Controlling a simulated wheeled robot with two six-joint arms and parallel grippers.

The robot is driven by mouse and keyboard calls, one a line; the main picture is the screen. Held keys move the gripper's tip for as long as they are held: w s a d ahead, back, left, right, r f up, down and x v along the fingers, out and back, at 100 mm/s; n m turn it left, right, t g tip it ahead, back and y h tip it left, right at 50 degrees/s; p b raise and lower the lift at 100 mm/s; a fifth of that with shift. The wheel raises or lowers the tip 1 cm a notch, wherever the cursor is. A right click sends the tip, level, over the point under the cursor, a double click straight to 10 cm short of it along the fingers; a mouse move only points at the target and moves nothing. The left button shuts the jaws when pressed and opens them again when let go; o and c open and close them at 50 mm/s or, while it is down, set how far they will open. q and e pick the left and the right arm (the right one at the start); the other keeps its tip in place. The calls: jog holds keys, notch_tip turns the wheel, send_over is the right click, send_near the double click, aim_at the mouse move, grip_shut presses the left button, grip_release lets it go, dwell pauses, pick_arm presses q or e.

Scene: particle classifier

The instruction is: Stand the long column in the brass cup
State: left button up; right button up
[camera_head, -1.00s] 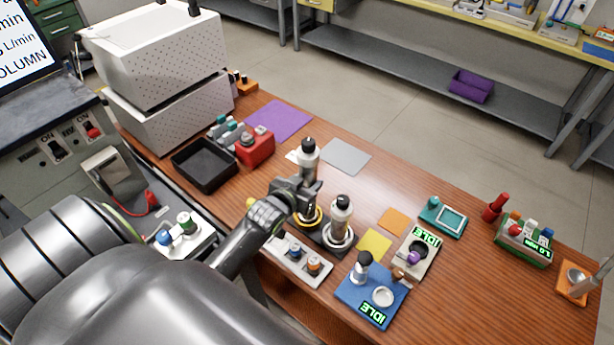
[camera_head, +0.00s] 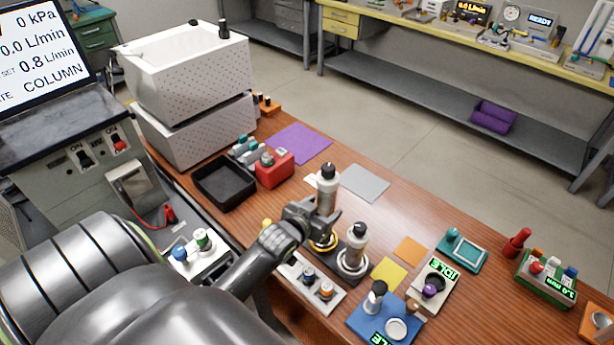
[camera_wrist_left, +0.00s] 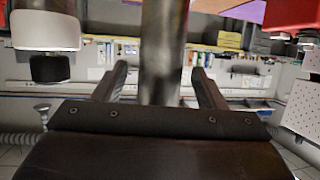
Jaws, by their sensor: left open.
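The long column (camera_head: 327,187), silver with a black cap, stands upright over the yellow-ringed brass cup (camera_head: 325,246). My left gripper (camera_head: 328,214) is at the column's side, below its top. In the left wrist view the column (camera_wrist_left: 163,50) rises between my gripper's two spread fingers (camera_wrist_left: 161,85). The gripper is open, with a finger on each side of the column. The column's lower end is partly hidden by the gripper, so I cannot tell how deep it sits. My right gripper is not in view.
A shorter column (camera_head: 356,242) stands in a silver cup (camera_head: 352,265) just right of the brass cup. A blue device (camera_head: 368,320), yellow mat (camera_head: 389,274) and grey mat (camera_head: 365,183) lie nearby. A black tray (camera_head: 224,182) and red box (camera_head: 275,170) are farther left.

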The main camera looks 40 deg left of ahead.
pick_arm(q)
jog(key=b+v, duration=0.1)
jog(key=v, duration=0.9)
jog(key=shift+s, duration=0.2)
